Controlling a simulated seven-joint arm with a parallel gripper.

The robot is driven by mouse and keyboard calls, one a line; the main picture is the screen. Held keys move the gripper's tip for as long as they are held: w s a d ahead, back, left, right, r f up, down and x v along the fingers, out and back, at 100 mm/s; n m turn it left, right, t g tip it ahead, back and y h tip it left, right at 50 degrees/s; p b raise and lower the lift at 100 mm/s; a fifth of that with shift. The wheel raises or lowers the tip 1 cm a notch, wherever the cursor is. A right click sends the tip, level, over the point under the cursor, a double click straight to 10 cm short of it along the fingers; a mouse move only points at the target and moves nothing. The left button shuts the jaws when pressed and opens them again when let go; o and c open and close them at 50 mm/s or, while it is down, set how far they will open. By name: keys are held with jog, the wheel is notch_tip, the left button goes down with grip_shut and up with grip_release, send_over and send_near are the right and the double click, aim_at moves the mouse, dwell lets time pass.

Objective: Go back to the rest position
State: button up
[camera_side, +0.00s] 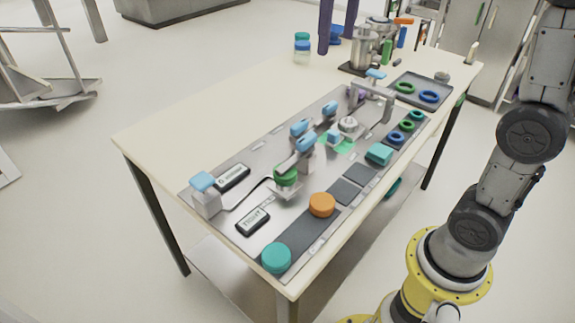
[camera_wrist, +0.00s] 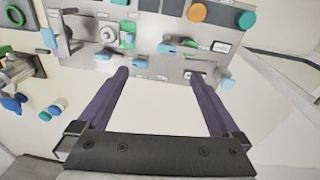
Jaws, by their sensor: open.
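My gripper (camera_wrist: 160,74) shows two purple fingers spread wide apart, with nothing held between them in the wrist view. In the side view the purple fingers of my gripper (camera_side: 337,42) hang at the top edge, over the far side of the table. The rest of the hand is cut off there. The grey work board (camera_side: 232,202) lies on the table (camera_side: 165,128), away from the fingers in the side view. It carries an orange round piece (camera_side: 321,204), a teal round piece (camera_side: 276,257) and a green round piece (camera_side: 287,176) on a small stand.
A dark tray (camera_side: 415,88) with green and blue rings stands at the far right. Capped jars (camera_side: 302,48) and a metal apparatus (camera_side: 366,48) stand near the back edge. Blue-topped fixtures and a grey arch (camera_side: 385,92) rise from the board. The table's left part is clear.

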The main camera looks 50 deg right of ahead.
jog(key=s+a+f+t, duration=0.1)
jog(key=s+a+t, duration=0.1)
jog(key=s, duration=0.7)
jog(key=s+f+t, duration=0.1)
jog(key=s+f, duration=0.3)
jog(key=f, duration=0.2)
jog(key=s+a+f+t, duration=0.1)
jog(key=s+f, duration=0.3)
jog(key=f, duration=0.3)
jog(key=shift+s+a+m+t+y, duration=0.2)
jog(key=shift+s+m+t+y, duration=0.1)
jog(key=shift+s+m+t, duration=0.1)
